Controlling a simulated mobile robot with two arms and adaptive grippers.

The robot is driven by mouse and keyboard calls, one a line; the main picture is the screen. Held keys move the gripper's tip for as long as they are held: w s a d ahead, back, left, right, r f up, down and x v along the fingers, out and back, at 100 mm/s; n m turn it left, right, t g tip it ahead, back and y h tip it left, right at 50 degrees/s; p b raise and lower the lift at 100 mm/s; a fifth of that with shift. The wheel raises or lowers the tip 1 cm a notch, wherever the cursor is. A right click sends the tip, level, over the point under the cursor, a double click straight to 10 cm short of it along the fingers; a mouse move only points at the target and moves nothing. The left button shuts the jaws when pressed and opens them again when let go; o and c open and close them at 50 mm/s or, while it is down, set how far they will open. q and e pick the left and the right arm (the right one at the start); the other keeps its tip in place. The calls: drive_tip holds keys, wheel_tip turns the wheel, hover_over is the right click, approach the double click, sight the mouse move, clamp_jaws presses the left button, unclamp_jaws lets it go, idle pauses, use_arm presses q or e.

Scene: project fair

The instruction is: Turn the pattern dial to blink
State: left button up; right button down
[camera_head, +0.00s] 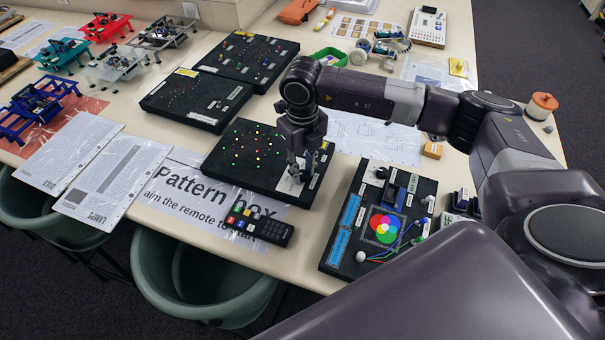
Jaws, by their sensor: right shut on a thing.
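The pattern box (222,158) is a black board with a ring of small coloured lights, lying on the table behind the "Pattern box" sign (185,203). My right gripper (302,170) points down over the right end of this box. It is shut on the pattern dial, which its fingers hide almost fully. The setting that the dial points to cannot be read. A pale label panel (289,187) shows beside the fingers. A black remote control (258,229) with coloured buttons lies in front of the box. My left gripper is not in view.
A black board with a colour-circle picture (337,257) and wires stands close on the right. Two more black boards (196,117) (262,83) lie behind. Small coloured frame models (38,108) stand at the left. Green chairs (165,290) stand along the front edge.

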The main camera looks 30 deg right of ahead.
sight(302, 174)
drive_tip(key=m+b, duration=0.3)
drive_tip(key=m, duration=0.2)
drive_tip(key=shift+f+m, duration=0.1)
drive_tip(key=shift+m, duration=0.2)
drive_tip(key=m+b, duration=0.2)
drive_tip(key=m, duration=0.2)
drive_tip(key=shift+m, duration=0.3)
drive_tip(key=c, duration=1.7)
unclamp_jaws()
drive_tip(key=shift+r, duration=0.25)
wheel_tip(302, 174, up, 12)
drive_tip(key=shift+a+f, duration=0.1)
